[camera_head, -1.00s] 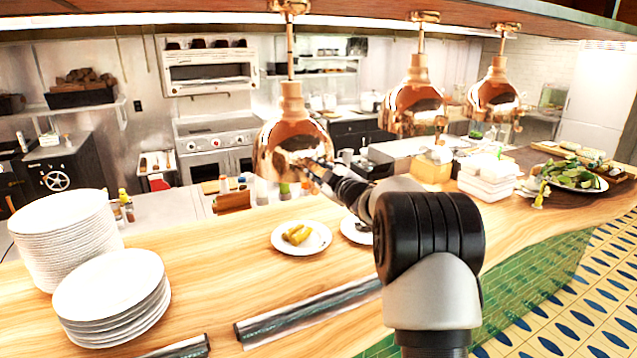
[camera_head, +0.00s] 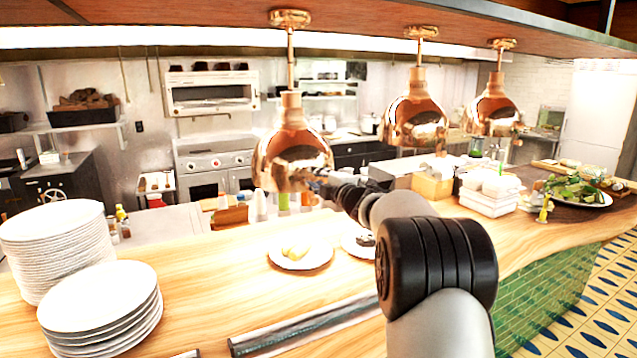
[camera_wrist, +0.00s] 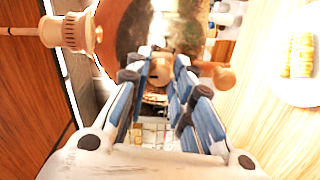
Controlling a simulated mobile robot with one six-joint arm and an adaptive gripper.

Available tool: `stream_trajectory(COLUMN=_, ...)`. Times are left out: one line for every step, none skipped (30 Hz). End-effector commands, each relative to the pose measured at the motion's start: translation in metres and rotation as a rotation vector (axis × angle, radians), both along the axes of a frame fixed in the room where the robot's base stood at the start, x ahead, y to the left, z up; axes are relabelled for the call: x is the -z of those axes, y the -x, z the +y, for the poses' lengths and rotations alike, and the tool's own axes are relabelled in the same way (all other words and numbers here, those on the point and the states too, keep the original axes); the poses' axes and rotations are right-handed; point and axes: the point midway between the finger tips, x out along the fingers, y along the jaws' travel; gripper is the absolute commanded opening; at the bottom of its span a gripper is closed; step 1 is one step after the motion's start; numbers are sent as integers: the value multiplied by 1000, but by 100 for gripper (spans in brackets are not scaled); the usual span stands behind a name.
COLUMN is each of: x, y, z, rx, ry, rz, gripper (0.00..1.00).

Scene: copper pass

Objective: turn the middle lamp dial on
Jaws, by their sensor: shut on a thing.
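Three copper lamps hang in a row in the head view: the leftmost (camera_head: 291,147), the one in the middle of the picture (camera_head: 416,112) and the rightmost (camera_head: 492,106). My gripper (camera_head: 316,178) is small there and overlaps the lower right of the leftmost shade. In the wrist view the copper shade (camera_wrist: 135,28) fills the top, turned sideways. My gripper (camera_wrist: 160,78) is shut on a small brass dial (camera_wrist: 160,70) in front of the shade. A round brass knob (camera_wrist: 222,77) shows just right of the fingers. The dial's setting cannot be told.
The wooden counter holds stacked plates (camera_head: 100,300) at left, a plate with food (camera_head: 300,252) below the lamps and white containers (camera_head: 490,190) at right. A dark metal bar (camera_head: 300,325) lies along the front. An overhead shelf (camera_head: 500,28) spans the top.

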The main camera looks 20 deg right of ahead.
Motion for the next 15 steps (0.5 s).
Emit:
stream_trajectory(x=0, y=0, z=0, rx=1, ry=3, rz=1, gripper=0)
stream_trajectory(x=0, y=0, z=0, rx=1, ry=3, rz=1, gripper=0)
stream_trajectory(x=0, y=0, z=0, rx=1, ry=3, rz=1, gripper=0)
stream_trajectory(x=0, y=0, z=0, rx=1, ry=4, rz=1, gripper=0)
stream_trajectory(x=0, y=0, z=0, rx=1, ry=3, rz=1, gripper=0)
stream_trajectory(x=0, y=0, z=0, rx=1, ry=3, rz=1, gripper=0)
stream_trajectory(x=0, y=0, z=0, rx=1, ry=3, rz=1, gripper=0)
stream_trajectory(x=0, y=0, z=0, rx=1, ry=3, rz=1, gripper=0)
stream_trajectory(x=0, y=0, z=0, rx=1, ry=3, rz=1, gripper=0)
stream_trajectory(x=0, y=0, z=0, rx=1, ry=3, rz=0, gripper=0)
stream_trajectory(x=0, y=0, z=-1, rx=1, ry=2, rz=0, gripper=0)
stream_trajectory(x=0, y=0, z=-1, rx=1, ry=2, rz=0, gripper=24)
stream_trajectory(x=0, y=0, z=0, rx=1, ry=2, rz=0, gripper=26)
stream_trajectory(x=0, y=0, z=0, rx=1, ry=2, rz=0, gripper=28)
stream_trajectory(x=0, y=0, z=0, rx=1, ry=2, rz=0, gripper=31)
